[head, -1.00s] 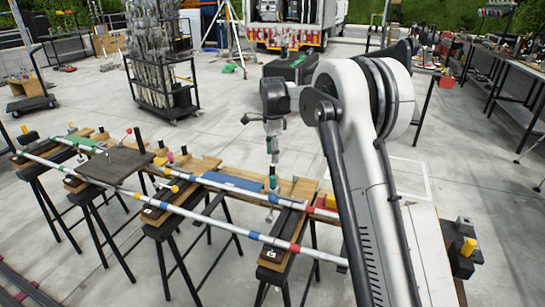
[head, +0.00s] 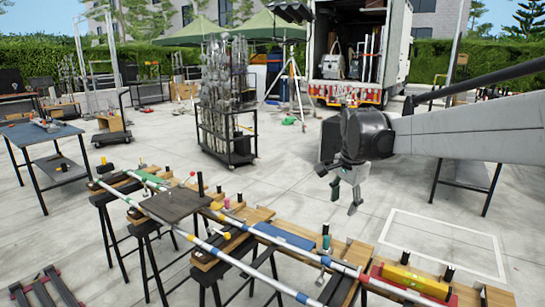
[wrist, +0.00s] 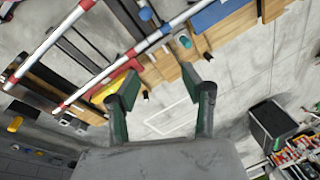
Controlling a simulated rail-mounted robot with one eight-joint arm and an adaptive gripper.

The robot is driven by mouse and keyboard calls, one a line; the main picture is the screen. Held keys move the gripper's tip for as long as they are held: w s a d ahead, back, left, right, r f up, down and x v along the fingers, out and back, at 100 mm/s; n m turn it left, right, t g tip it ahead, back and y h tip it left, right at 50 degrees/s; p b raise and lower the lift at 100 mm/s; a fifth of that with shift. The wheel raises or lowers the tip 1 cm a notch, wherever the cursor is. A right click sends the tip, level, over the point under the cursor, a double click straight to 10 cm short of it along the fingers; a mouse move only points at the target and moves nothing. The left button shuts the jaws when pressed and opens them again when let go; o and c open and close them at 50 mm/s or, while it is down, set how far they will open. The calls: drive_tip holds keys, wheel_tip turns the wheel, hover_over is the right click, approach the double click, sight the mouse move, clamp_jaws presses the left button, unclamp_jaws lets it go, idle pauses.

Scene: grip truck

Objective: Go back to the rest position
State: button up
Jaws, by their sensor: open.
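My gripper (head: 346,197) hangs from my raised arm on the right side of the head view, pointing down. It is open and empty, in the air above the bare floor just beyond the row of sawhorses. Nothing is held between the fingers.
A pole cart (head: 225,135) and truck (head: 360,50) stand behind. Open floor (head: 300,175) lies between.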

drive_tip(key=s+f+n+t, duration=0.2)
drive_tip(key=s+n, duration=0.3)
drive_tip(key=s, duration=1.1)
drive_tip(key=s+f+n+t, duration=0.2)
drive_tip(key=s+n, duration=0.4)
drive_tip(key=s, duration=1)
drive_tip(key=shift+s+f+t, duration=0.2)
drive_tip(key=shift+s+t, duration=0.05)
drive_tip(key=shift+t, duration=0.05)
